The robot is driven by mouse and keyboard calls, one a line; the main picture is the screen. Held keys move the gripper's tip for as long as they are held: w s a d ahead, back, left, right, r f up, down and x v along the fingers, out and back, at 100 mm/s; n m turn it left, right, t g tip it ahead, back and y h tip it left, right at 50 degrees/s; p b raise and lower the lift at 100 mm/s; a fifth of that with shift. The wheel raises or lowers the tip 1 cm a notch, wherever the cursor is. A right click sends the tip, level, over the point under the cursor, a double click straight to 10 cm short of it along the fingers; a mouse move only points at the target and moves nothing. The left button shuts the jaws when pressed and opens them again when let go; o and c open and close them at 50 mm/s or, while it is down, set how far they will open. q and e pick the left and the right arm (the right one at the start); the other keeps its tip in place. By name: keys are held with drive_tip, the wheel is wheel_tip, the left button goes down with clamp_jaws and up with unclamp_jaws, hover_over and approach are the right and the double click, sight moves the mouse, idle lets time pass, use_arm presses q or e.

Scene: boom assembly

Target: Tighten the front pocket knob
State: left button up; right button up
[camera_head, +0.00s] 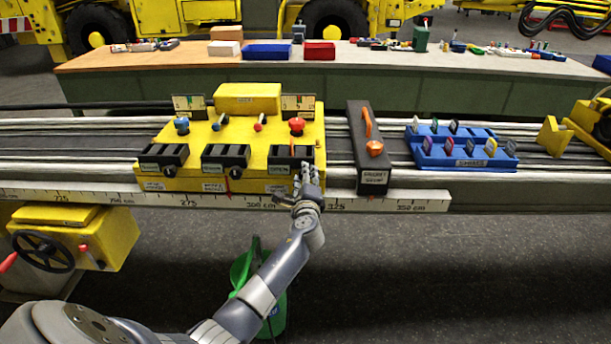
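A yellow fixture (208,181) sits on the rail, with three black slotted pockets along its front: left (163,157), middle (226,157) and right (283,160). A blue knob (182,124) and a red knob (297,124) stand on top. A dark block (358,122) to its right carries an orange handle (367,121), an orange knob (375,148) and a small label too blurred to read surely. I cannot tell which knob is the front pocket knob. My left gripper (308,173) is at the right pocket's front right corner; its fingers are too small to read. My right gripper is out of view.
A blue rack (464,163) with several upright tags stands right of the dark block. A white ruler strip (408,201) runs along the rail's front edge. A yellow unit with a black handwheel (41,252) is at lower left. A green can (243,268) stands below my arm.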

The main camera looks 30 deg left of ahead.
use_arm(q)
drive_tip(key=shift+f+m+y+p, duration=0.15)
drive_tip(key=shift+m+p, duration=0.35)
drive_tip(key=shift+m, duration=1.25)
drive_tip(key=shift+m+y+p, duration=0.25)
drive_tip(key=shift+m+p, duration=0.25)
drive_tip(key=shift+m, duration=1.25)
drive_tip(key=o, duration=1.1)
drive_tip(key=shift+c, duration=0.2)
drive_tip(key=v, duration=1.2)
